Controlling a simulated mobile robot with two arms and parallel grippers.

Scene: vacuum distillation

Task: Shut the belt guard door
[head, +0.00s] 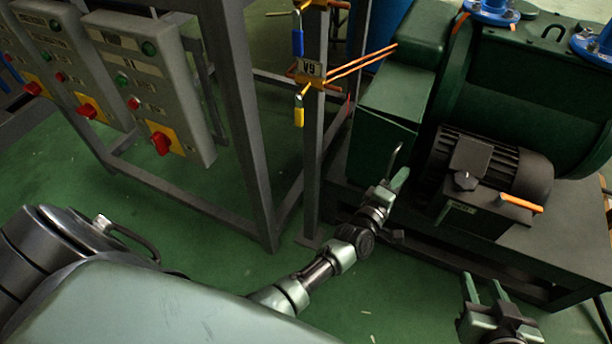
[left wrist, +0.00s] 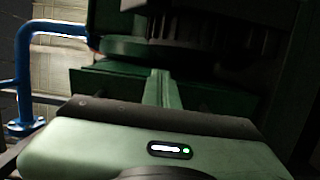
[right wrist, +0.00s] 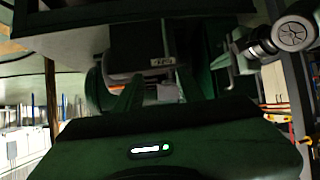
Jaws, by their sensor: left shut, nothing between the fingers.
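The dark green belt guard (head: 382,142) stands at the left end of the green pump, with a sloped panel (head: 396,98) on its upper front. I cannot tell clearly which panel is its door or how far it stands open. My left gripper (head: 399,178) is at the guard's lower right side, beside a thin curved grey handle-like rod (head: 395,155); contact cannot be told. In the left wrist view its fingers (left wrist: 157,88) are together and empty, in front of dark green surfaces. My right gripper (head: 483,284) is open and empty, low in front of the pump base.
A black finned motor (head: 495,165) with an orange lever (head: 520,203) sits right of the guard on the pump base (head: 545,240). Control boxes (head: 150,85) are further left. Green floor lies between.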

